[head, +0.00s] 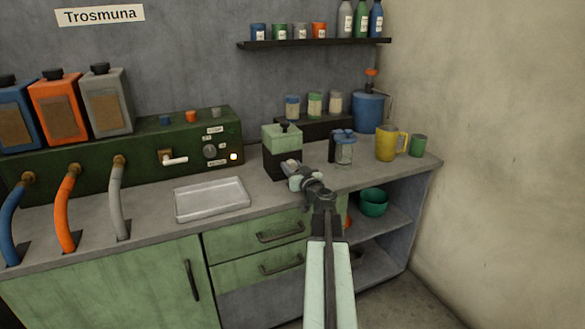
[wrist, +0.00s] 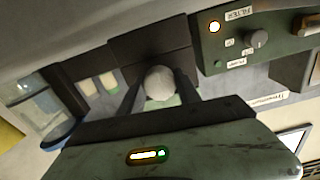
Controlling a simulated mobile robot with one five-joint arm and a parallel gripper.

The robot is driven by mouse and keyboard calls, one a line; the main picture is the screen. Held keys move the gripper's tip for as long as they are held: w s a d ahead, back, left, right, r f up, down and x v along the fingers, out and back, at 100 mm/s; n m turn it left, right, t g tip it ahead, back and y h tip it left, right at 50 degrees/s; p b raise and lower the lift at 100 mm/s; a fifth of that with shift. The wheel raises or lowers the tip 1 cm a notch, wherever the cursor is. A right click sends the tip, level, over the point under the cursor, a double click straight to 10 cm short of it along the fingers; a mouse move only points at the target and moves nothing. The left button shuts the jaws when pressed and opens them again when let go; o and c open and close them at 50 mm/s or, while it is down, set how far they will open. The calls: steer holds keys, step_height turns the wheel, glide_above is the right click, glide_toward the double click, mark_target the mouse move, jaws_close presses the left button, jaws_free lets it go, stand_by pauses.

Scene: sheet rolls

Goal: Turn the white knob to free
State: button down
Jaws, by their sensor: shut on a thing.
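The white knob (wrist: 160,83) is a round ball in the middle of the wrist view, between the two dark fingers of my gripper (wrist: 159,92). The fingers are shut on it, one on each side. Behind it is the dark part of a small box with a pale green top (head: 282,138), standing on the counter. In the head view my gripper (head: 291,170) is at the front of this box and hides the knob. Any mark showing which way the knob is set is hidden or too small to read.
A dark green panel (head: 225,130) with a white lever (head: 174,160), a small grey knob (head: 210,150) and a lit lamp is left of the box. A metal tray (head: 212,199) lies in front of it. A glass jar (head: 345,150) and yellow jug (head: 386,143) stand right.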

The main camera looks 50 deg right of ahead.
steer(key=c, duration=0.9)
jaws_free()
steer(key=shift+o, duration=0.2)
steer(key=v, duration=0.8)
